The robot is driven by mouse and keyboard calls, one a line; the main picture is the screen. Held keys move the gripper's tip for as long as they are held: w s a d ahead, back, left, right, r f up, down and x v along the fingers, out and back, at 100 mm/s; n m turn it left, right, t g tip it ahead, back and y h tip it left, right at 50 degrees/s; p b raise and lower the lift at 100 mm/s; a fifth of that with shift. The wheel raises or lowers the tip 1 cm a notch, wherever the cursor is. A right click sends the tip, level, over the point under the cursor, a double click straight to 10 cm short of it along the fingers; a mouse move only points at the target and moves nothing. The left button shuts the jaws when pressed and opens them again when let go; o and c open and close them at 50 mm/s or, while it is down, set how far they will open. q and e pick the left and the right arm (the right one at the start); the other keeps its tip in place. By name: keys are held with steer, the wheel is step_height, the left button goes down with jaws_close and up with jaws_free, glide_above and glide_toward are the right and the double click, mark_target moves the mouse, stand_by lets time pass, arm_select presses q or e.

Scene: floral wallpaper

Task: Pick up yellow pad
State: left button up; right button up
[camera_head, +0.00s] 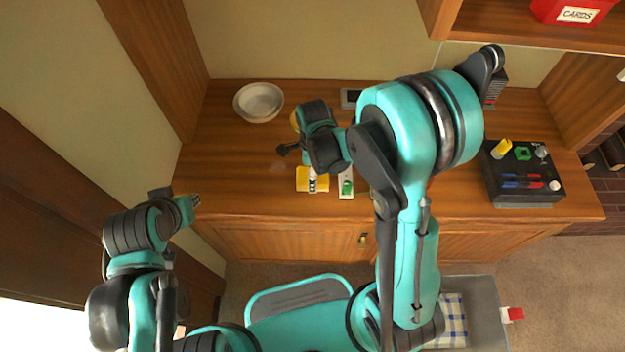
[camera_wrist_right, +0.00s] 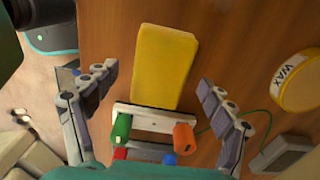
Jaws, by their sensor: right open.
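The yellow pad (camera_head: 303,184) lies on the wooden counter, partly covered by a small white and dark item in the head view. In the right wrist view the yellow pad (camera_wrist_right: 165,60) is a plain block that extends away from between the fingertips. My right gripper (camera_wrist_right: 155,84) is open, with one finger on each side of the pad's near end and gaps to both sides. In the head view my right gripper (camera_head: 287,150) is partly hidden by its wrist, just behind the pad. My left gripper (camera_head: 180,203) is at the counter's left front corner; its jaws are unclear.
A white piece with green and orange cylinders (camera_wrist_right: 155,115) lies at the pad's near end. A round yellow WAX tin (camera_wrist_right: 297,80) is to the right. White bowls (camera_head: 258,102) stand back left; a black box with coloured parts (camera_head: 525,190) stands right. The front-left counter is clear.

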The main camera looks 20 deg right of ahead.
step_height(320, 180, down, 2)
steer(key=shift+w+f+b, duration=0.1)
steer(key=shift+f+b, duration=0.15)
steer(key=shift+b, duration=0.1)
arm_select(q)
steer(key=shift+f, duration=0.55)
arm_select(e)
steer(key=shift+r, duration=0.1)
steer(key=c, duration=1.4)
steer(key=shift+c, duration=0.2)
